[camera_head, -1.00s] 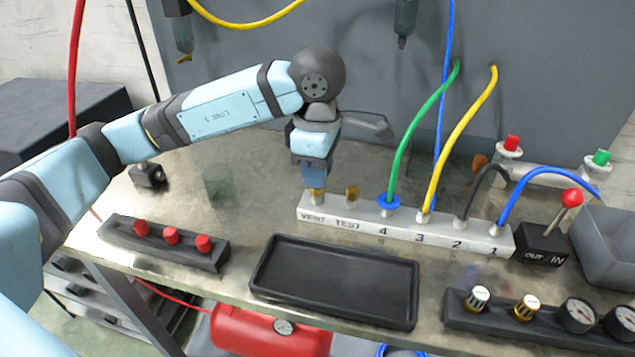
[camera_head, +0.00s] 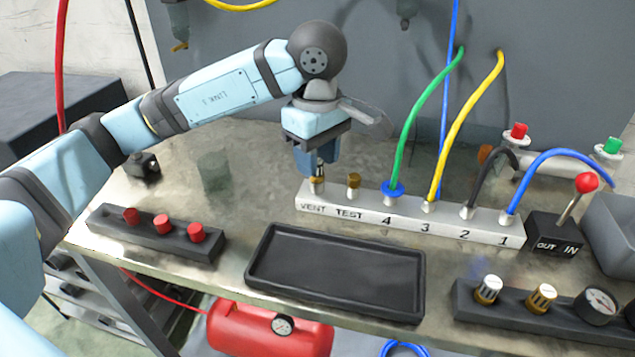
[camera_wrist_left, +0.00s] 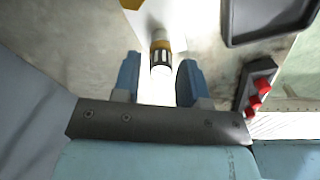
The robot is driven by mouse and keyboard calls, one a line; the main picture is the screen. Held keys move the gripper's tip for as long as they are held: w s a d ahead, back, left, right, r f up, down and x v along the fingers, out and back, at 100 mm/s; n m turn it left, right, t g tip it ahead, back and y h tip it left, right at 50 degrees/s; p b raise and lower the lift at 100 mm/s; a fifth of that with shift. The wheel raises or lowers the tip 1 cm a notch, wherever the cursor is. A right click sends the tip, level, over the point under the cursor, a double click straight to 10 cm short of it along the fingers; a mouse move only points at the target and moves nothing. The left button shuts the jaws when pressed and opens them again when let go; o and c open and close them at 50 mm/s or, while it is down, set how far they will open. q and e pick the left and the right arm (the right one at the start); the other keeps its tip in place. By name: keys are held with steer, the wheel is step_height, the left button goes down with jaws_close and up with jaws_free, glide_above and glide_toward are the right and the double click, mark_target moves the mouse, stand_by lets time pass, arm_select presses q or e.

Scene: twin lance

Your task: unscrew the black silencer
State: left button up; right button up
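The silencer (camera_head: 320,171) stands upright on the VENT end of the white manifold (camera_head: 365,212). It looks dark with a brass base in the head view. In the left wrist view the silencer (camera_wrist_left: 160,57) shows a brass ring, a dark ribbed band and a brightly lit end. My left gripper (camera_head: 316,168) points down over it. In the left wrist view its two blue fingers (camera_wrist_left: 158,82) are apart, one on each side of the silencer, with visible gaps. The nearer finger partly hides the silencer in the head view. My right gripper is not in view.
A brass fitting (camera_head: 353,181) stands on TEST, and the green hose (camera_head: 415,120) rises close to its right. An empty black tray (camera_head: 262,258) lies in front. A rack (camera_head: 165,244) with red caps is at left. Gauges and fittings (camera_head: 487,290) stand front right.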

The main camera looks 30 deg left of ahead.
arm_select(q)
steer(key=m+b, duration=0.2)
steer(key=m, duration=0.1)
steer(key=m+b, duration=0.1)
steer(key=m, duration=0.1)
steer(key=shift+f, duration=0.25)
steer(key=shift+m+b, duration=0.75)
steer(key=shift+m, duration=0.15)
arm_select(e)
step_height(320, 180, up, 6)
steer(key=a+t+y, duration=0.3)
arm_select(q)
steer(key=shift+w+r+m, duration=0.1)
steer(key=shift+r+m, duration=0.05)
steer(key=shift+m, duration=0.65)
steer(key=m+b, duration=0.1)
steer(key=m, duration=0.3)
steer(key=shift+b, duration=0.35)
steer(key=m+b, duration=0.1)
steer(key=m, duration=0.4)
steer(key=shift+r+m, duration=0.15)
steer(key=shift+m, duration=0.95)
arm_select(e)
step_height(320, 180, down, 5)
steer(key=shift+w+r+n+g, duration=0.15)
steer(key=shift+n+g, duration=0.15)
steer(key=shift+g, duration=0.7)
